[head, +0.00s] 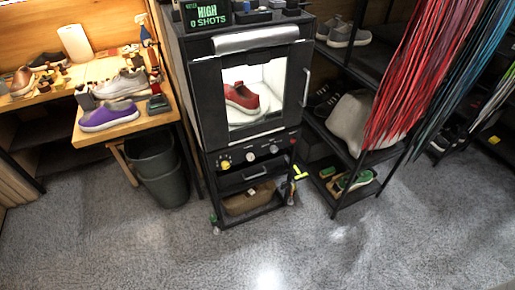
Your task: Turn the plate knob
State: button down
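A black cabinet machine (200,120) stands upright in the middle of the head view. Its windowed door looks shut, and a red shoe (241,97) shows in the lit white chamber behind the glass. A small red spot shows at the panel's right end. I cannot tell which knob is the plate knob; any labels are too small to read. My gripper is not in view.
A wooden workbench (88,138) with shoes stands left, above a dark bin (163,178). Black shelves (345,150) with shoes stand close on the right, with hanging laces (425,70) in front. The grey floor (270,250) before the machine is clear.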

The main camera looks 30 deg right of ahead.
aim_at(250, 156)
jog(key=i, duration=0.4)
jog(key=i+l+z, duration=0.15)
jog(key=i+l, duration=0.3)
jog(key=i, duration=0.15)
